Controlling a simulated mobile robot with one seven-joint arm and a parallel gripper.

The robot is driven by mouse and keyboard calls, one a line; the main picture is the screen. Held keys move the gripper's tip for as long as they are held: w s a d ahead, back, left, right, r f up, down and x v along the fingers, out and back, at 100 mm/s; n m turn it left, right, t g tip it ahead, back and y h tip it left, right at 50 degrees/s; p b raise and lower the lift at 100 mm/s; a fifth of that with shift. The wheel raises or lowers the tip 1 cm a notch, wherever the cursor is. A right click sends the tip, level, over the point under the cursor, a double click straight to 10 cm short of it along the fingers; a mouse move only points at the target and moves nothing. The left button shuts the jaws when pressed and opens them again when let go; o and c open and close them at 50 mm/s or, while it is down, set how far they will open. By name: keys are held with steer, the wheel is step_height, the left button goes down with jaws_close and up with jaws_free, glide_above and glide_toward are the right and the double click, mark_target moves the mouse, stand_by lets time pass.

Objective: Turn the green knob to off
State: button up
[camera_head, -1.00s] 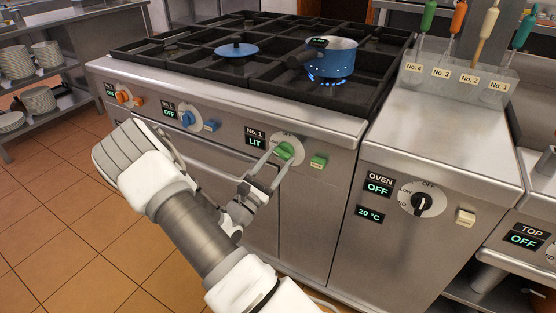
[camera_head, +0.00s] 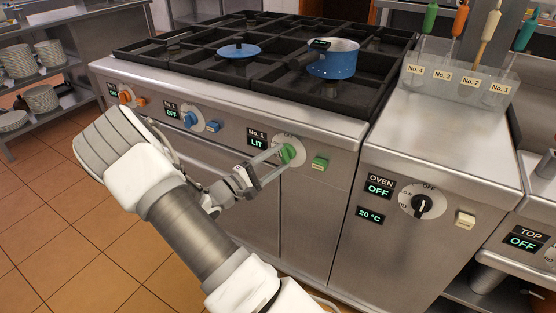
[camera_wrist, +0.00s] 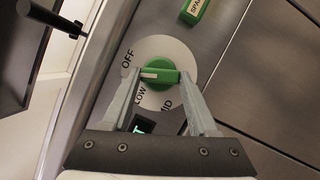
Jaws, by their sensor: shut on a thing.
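The green knob (camera_head: 288,154) sits on a white dial on the stove front, below the No. 1 display (camera_head: 257,138), which reads LIT. In the wrist view the knob (camera_wrist: 165,77) lies between my two fingers, and its white mark points left, between OFF and LOW. My gripper (camera_wrist: 159,78) is shut on the knob, with a finger at each end of its bar. In the head view my gripper (camera_head: 279,160) reaches the knob from the lower left. The blue pot (camera_head: 335,62) stands on the front right burner, with no flame visible under it.
A green button (camera_head: 320,163) is just right of the knob. Blue (camera_head: 190,119) and orange (camera_head: 125,96) knobs are further left. The oven knob (camera_head: 422,204) is to the right. A blue lid (camera_head: 238,50) lies on another burner.

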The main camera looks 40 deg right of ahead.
steer(key=shift+w+r+m+y+b, duration=0.1)
steer(key=shift+m+y+b, duration=0.5)
steer(key=shift+m, duration=1.6)
steer(key=shift+y, duration=0.3)
steer(key=o, duration=1.4)
steer(key=a+p, duration=0.3)
steer(key=a, duration=1.4)
steer(key=shift+a+r+p, duration=0.1)
steer(key=shift+a+p, duration=0.15)
steer(key=shift+p, duration=0.15)
